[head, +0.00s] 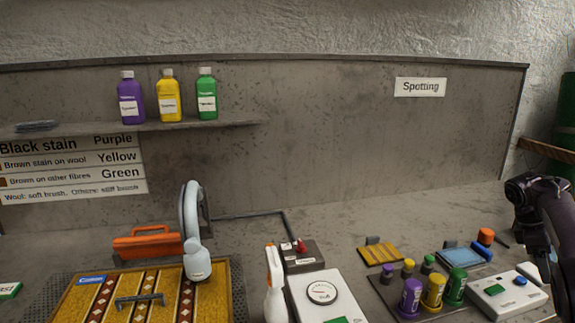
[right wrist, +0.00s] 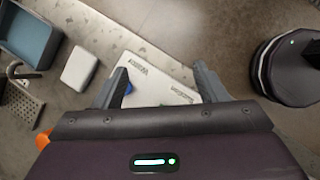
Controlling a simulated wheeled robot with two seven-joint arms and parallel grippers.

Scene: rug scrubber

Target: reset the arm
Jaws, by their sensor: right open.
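My right arm (head: 545,205) comes in at the right edge of the head view, bent downward beside the white button box (head: 497,302). In the right wrist view my right gripper (right wrist: 162,82) is open, its two dark fingers spread wide with nothing held between them. A white box with a blue button (right wrist: 160,95) lies below and beyond the fingers, partly hidden by the left finger. I cannot tell the exact gap between the fingers and the box. My left gripper is in neither view.
Purple, yellow and green bottles (head: 435,291) stand in a holder left of the box. A patterned rug (head: 100,297), a spray bottle (head: 274,290) and a dial device (head: 322,291) are farther left. A shelf (head: 235,122) holds three bottles. The worktop behind the right-hand items is mostly clear.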

